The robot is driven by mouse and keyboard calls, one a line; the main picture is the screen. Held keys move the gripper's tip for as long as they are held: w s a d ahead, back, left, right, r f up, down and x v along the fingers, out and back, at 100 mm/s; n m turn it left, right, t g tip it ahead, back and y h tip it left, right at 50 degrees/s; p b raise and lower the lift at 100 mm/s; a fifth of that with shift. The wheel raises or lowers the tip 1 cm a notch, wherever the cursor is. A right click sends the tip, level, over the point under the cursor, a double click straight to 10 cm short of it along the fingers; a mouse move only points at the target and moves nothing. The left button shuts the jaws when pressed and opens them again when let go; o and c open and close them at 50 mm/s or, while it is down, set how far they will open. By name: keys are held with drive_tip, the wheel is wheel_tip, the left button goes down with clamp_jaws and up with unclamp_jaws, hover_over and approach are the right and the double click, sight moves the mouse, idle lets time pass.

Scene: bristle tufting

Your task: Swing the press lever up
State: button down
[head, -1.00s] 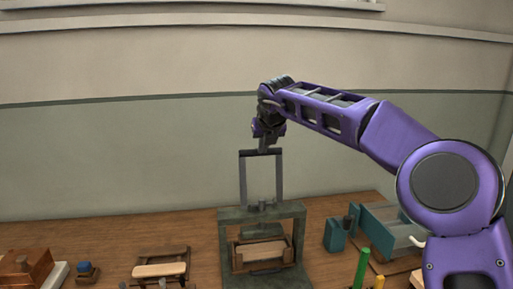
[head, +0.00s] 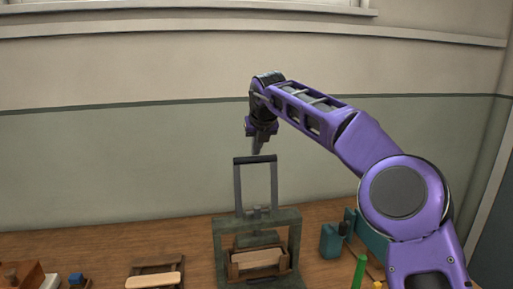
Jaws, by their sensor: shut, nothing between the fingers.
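The press (head: 221,240) is a grey-green frame standing on the table in the head view. Its lever (head: 274,185) is a tall U-shaped handle with a dark crossbar (head: 255,159), standing upright above the frame. My gripper (head: 257,152) is shut and empty, pointing down just at or above the crossbar; I cannot tell whether it touches. A wooden block (head: 257,258) sits inside the press, below its grey press head (head: 258,239).
A wooden rack with a pale block (head: 153,280) lies left of the press. A teal holder (head: 331,240) stands right, with a green stick (head: 360,270) in front. A brown wooden box (head: 20,277) is at far left. The wall is behind.

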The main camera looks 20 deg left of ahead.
drive_tip(key=shift+s+d+f, duration=0.1)
drive_tip(key=shift+d+f, duration=0.05)
drive_tip(key=shift+f, duration=0.75)
drive_tip(key=w+v, duration=0.1)
drive_tip(key=v, duration=1.7)
drive_tip(key=shift+s+a+r, duration=0.25)
drive_tip(key=shift+r, duration=0.45)
